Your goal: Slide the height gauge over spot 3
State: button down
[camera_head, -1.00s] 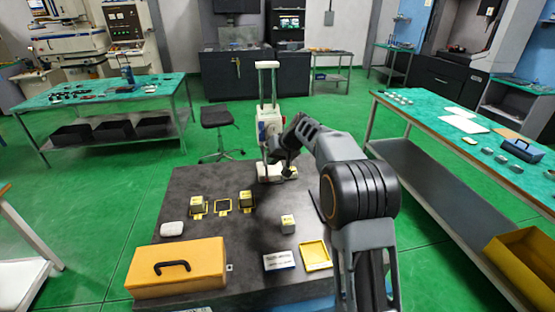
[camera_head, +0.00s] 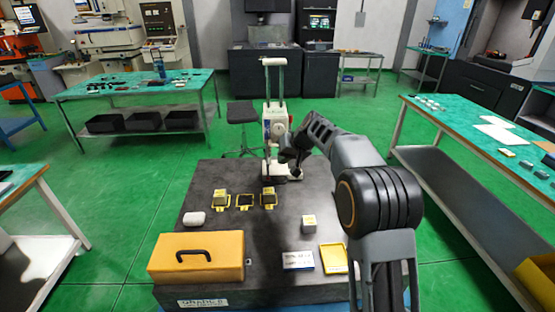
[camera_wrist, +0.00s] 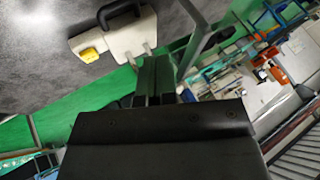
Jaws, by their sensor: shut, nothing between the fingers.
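The height gauge (camera_head: 274,112) is a tall white instrument with twin columns. It stands upright at the far edge of the dark plate (camera_head: 225,228). My gripper (camera_head: 287,160) is low at the gauge's right side; contact is hard to tell. In the wrist view my gripper's fingers (camera_wrist: 156,82) are together and empty, near a white part with a black handle (camera_wrist: 122,36).
On the plate are an orange case (camera_head: 205,268), a white rounded object (camera_head: 195,218), a loose block (camera_head: 309,223), a white card (camera_head: 298,261) and a yellow tray (camera_head: 333,258). The plate's middle is clear.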

jog(key=d+f+b+v, duration=0.1)
jog(key=v, duration=0.9)
jog(key=s+d+f+m+g+h, duration=0.1)
jog(key=s+d+f+m+h, duration=0.15)
jog(key=s+f, duration=0.4)
jog(key=s+d+f+h, duration=0.1)
jog(key=s+f, duration=0.1)
jog(key=s, duration=1)
jog(key=s+f+n+h, duration=0.1)
jog(key=s+f+h, duration=0.1)
jog(key=s, duration=1)
jog(key=shift+s+d, duration=0.25)
jog(key=shift+d, duration=0.15)
